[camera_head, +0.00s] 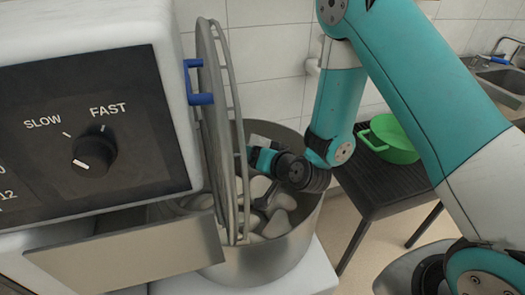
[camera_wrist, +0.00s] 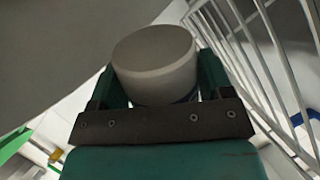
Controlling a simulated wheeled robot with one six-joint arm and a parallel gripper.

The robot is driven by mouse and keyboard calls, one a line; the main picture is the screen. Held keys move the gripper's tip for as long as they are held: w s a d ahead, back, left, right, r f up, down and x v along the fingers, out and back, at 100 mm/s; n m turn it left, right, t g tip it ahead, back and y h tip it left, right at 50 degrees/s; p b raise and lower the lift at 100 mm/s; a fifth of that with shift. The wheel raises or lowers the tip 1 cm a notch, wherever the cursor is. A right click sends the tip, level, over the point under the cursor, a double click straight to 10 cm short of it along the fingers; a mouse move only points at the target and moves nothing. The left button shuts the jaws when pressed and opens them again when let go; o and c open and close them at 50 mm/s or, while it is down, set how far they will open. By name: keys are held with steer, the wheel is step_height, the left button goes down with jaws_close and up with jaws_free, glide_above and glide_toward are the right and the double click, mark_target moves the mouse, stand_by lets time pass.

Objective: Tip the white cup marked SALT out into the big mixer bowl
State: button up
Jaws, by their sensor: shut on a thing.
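The white cup (camera_wrist: 155,62) is between the two fingers of my gripper (camera_wrist: 155,85) in the wrist view. Its pale round end faces the camera, and a dark blue trace shows at its lower edge. No SALT lettering is readable. In the head view my gripper (camera_head: 257,157) is over the big steel mixer bowl (camera_head: 302,240), beside the wire guard, and mostly hidden by my wrist. A small pale part of the cup (camera_head: 262,141) shows there. The cup looks tilted, but I cannot tell whether anything is pouring. Several pale lumps (camera_head: 278,222) lie in the bowl.
The raised wire guard (camera_head: 227,130) with a blue handle (camera_head: 198,83) stands close left of my gripper. The mixer head (camera_head: 95,120) with its SLOW/FAST knob fills the left. A green pot (camera_head: 393,143) stands on a dark table (camera_head: 380,187) at right, with a sink behind.

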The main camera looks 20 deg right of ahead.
mark_target(265, 143)
steer(key=shift+w+d+r+m+g+y+p, duration=0.15)
steer(key=shift+d+r+m+g+y+p, duration=0.2)
steer(key=shift+r+m+p, duration=0.25)
steer(key=shift+a+r+m+g+p, duration=0.1)
steer(key=shift+m+g+p, duration=0.2)
steer(key=shift+g+p, duration=0.2)
steer(key=m+g+y+p, duration=0.1)
steer(key=p, duration=0.1)
steer(key=r+m+g+y+p, duration=0.1)
steer(key=m+p, duration=0.1)
steer(key=p, duration=0.1)
steer(key=shift+w+g+y, duration=0.15)
steer(key=shift+g+y, duration=0.1)
steer(key=shift+y, duration=0.1)
steer(key=shift+w+d+r+m+g+y+p, duration=0.25)
steer(key=shift+w+d+m+g+y+p, duration=0.25)
steer(key=shift+d+m+g+y+p, duration=0.3)
steer(key=m+y, duration=0.1)
steer(key=w+m+g+y, duration=0.1)
steer(key=shift+d+r+m, duration=0.3)
steer(key=shift+d+r, duration=0.05)
